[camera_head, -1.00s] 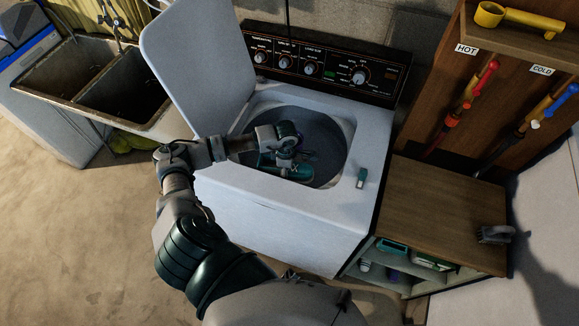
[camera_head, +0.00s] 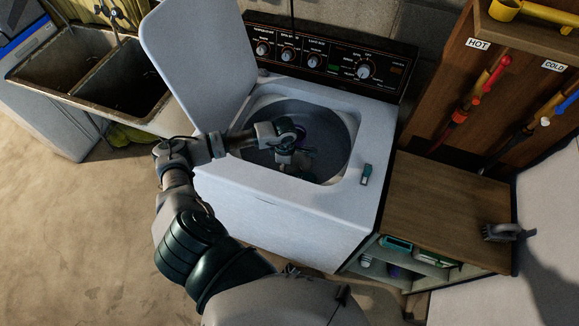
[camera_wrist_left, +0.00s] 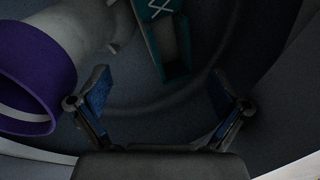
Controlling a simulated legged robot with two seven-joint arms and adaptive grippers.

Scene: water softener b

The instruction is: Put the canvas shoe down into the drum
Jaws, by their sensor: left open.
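The teal canvas shoe (camera_wrist_left: 165,42) with white lacing lies inside the drum (camera_head: 330,125) of the open top-load washer (camera_head: 280,210), seen in the left wrist view. My left gripper (camera_head: 293,165) is down inside the drum opening. In the left wrist view my left gripper (camera_wrist_left: 160,88) has its two blue-padded fingers spread apart with nothing between them, and the shoe is just beyond the fingertips. In the head view the shoe is mostly hidden by my gripper or too dark to make out. My right gripper is not in view.
A purple-banded agitator (camera_wrist_left: 32,75) stands at the left in the wrist view. The raised lid (camera_head: 195,60) is left of the opening, and the control panel (camera_head: 330,60) is behind. A wooden cabinet (camera_head: 445,205) with a brush (camera_head: 502,232) stands at the right.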

